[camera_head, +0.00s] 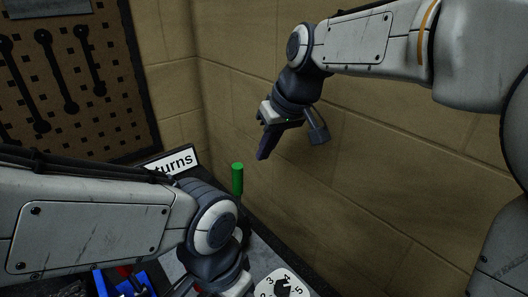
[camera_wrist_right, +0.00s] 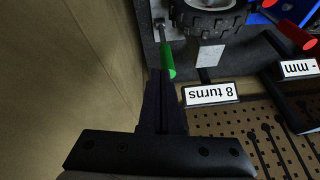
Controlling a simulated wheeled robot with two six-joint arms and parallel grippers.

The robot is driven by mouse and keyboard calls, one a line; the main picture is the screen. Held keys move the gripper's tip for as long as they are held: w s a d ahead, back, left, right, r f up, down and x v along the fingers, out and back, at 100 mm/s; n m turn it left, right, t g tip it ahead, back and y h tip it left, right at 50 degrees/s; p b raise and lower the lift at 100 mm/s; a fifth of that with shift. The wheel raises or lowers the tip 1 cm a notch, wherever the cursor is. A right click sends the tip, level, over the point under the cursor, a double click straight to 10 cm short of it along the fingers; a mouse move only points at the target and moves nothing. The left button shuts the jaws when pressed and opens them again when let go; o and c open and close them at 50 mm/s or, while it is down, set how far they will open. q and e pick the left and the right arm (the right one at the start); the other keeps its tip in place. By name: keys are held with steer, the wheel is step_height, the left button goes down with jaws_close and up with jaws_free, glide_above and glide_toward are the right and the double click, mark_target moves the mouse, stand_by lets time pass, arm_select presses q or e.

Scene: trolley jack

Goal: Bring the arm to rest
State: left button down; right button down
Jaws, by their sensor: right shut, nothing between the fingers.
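My right gripper (camera_head: 265,147) is shut and empty, hanging in front of the tan block wall and pointing down. In the right wrist view its closed dark fingers (camera_wrist_right: 166,84) point up the picture toward a green handle (camera_wrist_right: 168,60). In the head view the green handle (camera_head: 237,180) stands upright, lower left of the right gripper and clearly apart from it. My left arm comes in from the left. Its wrist (camera_head: 215,225) is bent down and its gripper is mostly cut off at the bottom edge, so its fingers cannot be made out.
The tan wall (camera_head: 370,190) is close behind my right gripper. An "8 turns" sign (camera_wrist_right: 210,93) stands near the green handle. A tyred wheel (camera_wrist_right: 208,15) is beyond it. A pegboard (camera_head: 75,80) with hanging tools is at left. A white numbered dial (camera_head: 268,288) is at the bottom.

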stand_by(0.4)
steer(key=s+d+f+g+h, duration=0.1)
steer(key=s+f, duration=0.4)
steer(key=s, duration=0.3)
steer(key=s+d+f+g, duration=0.1)
steer(key=s+d+f, duration=0.1)
steer(key=s+f, duration=0.3)
steer(key=s+d+f+n+g+h, duration=0.1)
steer(key=s+f, duration=0.3)
steer(key=s, duration=0.7)
steer(key=shift+s+d+f+h, duration=0.15)
steer(key=shift+d+f+h, duration=0.15)
steer(key=shift+f, duration=0.1)
steer(key=shift+a, duration=0.1)
stand_by(2.3)
